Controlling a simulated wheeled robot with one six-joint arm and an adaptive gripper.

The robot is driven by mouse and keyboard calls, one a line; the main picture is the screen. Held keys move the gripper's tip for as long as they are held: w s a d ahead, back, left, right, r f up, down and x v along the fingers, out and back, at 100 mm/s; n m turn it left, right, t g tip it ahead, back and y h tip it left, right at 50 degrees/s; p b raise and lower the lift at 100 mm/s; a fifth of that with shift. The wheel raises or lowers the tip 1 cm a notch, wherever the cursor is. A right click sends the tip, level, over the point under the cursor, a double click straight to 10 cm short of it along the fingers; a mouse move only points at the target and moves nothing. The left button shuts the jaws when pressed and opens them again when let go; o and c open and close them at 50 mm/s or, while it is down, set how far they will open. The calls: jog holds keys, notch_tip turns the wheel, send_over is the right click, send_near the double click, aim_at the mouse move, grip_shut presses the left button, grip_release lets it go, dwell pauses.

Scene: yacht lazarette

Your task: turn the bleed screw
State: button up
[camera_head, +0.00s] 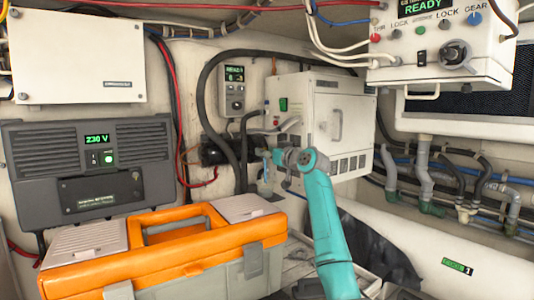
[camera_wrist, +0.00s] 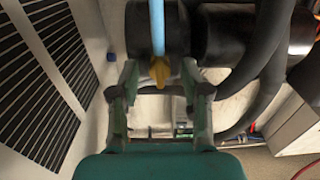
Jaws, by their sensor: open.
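In the wrist view a small yellow winged piece (camera_wrist: 160,72), which looks like the bleed screw, sits in front of a dark round body (camera_wrist: 205,35). My gripper (camera_wrist: 160,78) is open, one finger on each side of the yellow piece, with a visible gap on both sides. Whether the fingertips reach its depth is unclear. In the head view my gripper (camera_head: 268,158) is beside the white cabinet, right of a black pump-like unit (camera_head: 213,151). The yellow piece cannot be made out there.
A light blue strip or tube (camera_wrist: 157,22) runs above the yellow piece. Thick black hoses (camera_wrist: 265,70) pass close on the right. The white cabinet (camera_head: 345,125) stands beside my gripper. An orange-lidded toolbox (camera_head: 180,235) is in the foreground, with a grey 230 V unit (camera_head: 140,165) behind.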

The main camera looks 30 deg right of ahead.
grip_shut()
